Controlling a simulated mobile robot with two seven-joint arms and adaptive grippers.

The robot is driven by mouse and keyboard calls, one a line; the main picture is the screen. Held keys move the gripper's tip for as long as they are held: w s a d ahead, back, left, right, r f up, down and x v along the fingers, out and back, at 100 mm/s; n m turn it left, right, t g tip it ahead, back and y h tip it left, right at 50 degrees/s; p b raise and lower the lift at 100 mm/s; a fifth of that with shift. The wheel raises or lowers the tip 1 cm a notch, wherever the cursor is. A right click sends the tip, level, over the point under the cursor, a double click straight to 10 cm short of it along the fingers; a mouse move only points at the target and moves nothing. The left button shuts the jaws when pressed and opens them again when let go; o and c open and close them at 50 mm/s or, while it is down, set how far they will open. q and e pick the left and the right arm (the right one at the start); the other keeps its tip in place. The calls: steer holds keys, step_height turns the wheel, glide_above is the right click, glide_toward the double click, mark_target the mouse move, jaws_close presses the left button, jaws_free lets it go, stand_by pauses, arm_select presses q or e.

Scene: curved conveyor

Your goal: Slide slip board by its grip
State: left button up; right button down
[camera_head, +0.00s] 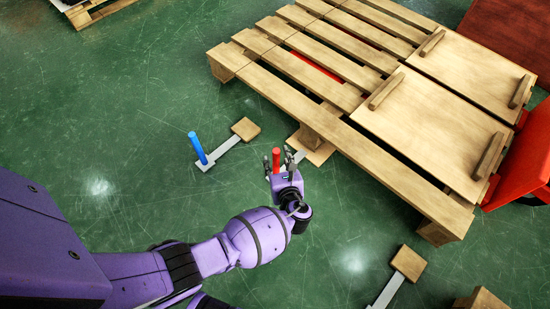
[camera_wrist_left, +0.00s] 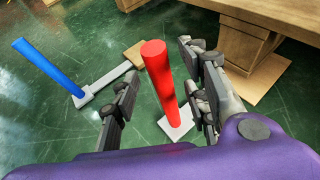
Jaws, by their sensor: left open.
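An upright red grip (camera_head: 276,154) stands on a grey bar whose far end meets a wooden board (camera_head: 318,152) at the pallet's near edge. My left gripper (camera_head: 278,160) is open around the red grip. In the left wrist view, the red grip (camera_wrist_left: 158,75) rises between the spread fingers (camera_wrist_left: 160,82), with gaps visible on both sides, and its pale foot (camera_wrist_left: 177,125) rests low near the floor. A similar blue grip (camera_head: 198,148) on a grey bar with a wooden board (camera_head: 245,128) lies to the left. My right gripper is not in view.
A large wooden pallet (camera_head: 345,118) carries boards with wooden bars on top. Another bar and board (camera_head: 408,262) lie at lower right. A red object (camera_head: 525,160) stands at the right edge. The green floor on the left is mostly clear.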

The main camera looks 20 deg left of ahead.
arm_select(q)
steer(key=shift+b+x, duration=0.35)
steer(key=shift+x, duration=0.75)
steer(key=shift+w+d+r, duration=0.1)
steer(key=shift+w+r, duration=0.05)
jaws_close()
